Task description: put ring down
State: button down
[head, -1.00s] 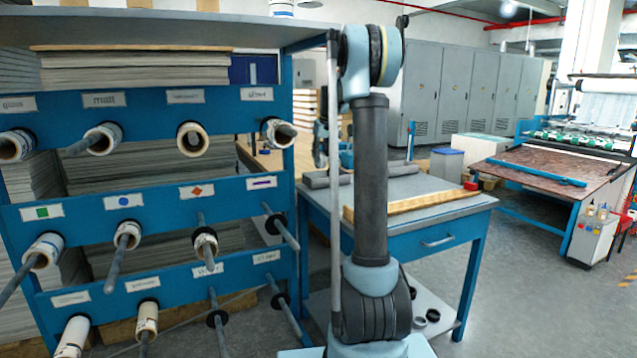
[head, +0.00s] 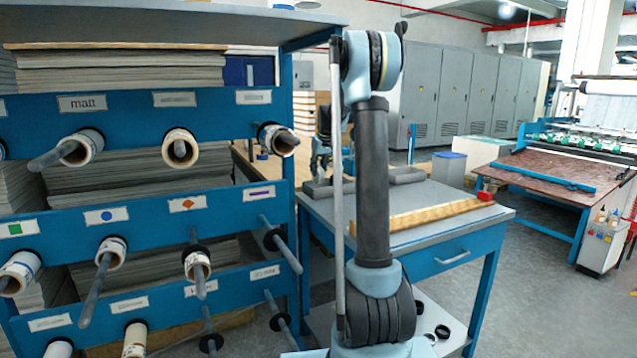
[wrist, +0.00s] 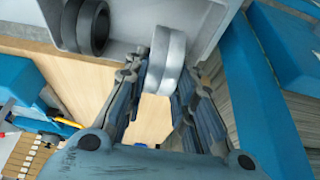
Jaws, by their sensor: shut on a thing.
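My gripper (wrist: 160,73) is shut on a pale silver-grey ring (wrist: 166,52), with one finger on each side of it, in the wrist view. The ring stands on edge between the fingertips, over or at the near edge of a grey tray (wrist: 125,52); I cannot tell whether it touches the tray. Two black rings (wrist: 86,27), or one with a deep groove, sit in the tray to the left. In the head view my arm hides most of the gripper area, and the held ring cannot be made out.
A wooden tabletop (wrist: 60,80) lies below the tray. Blue rack parts (wrist: 275,110) are close on the right. In the head view, the blue rack (head: 150,225) with rolls on rods fills the left. A blue table (head: 440,250) stands close behind my arm, with dark rings (head: 441,331) on its lower shelf.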

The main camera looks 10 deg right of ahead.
jog(key=shift+f, duration=2.15)
jog(key=c, duration=1.3)
grip_release()
jog(key=shift+c, duration=0.2)
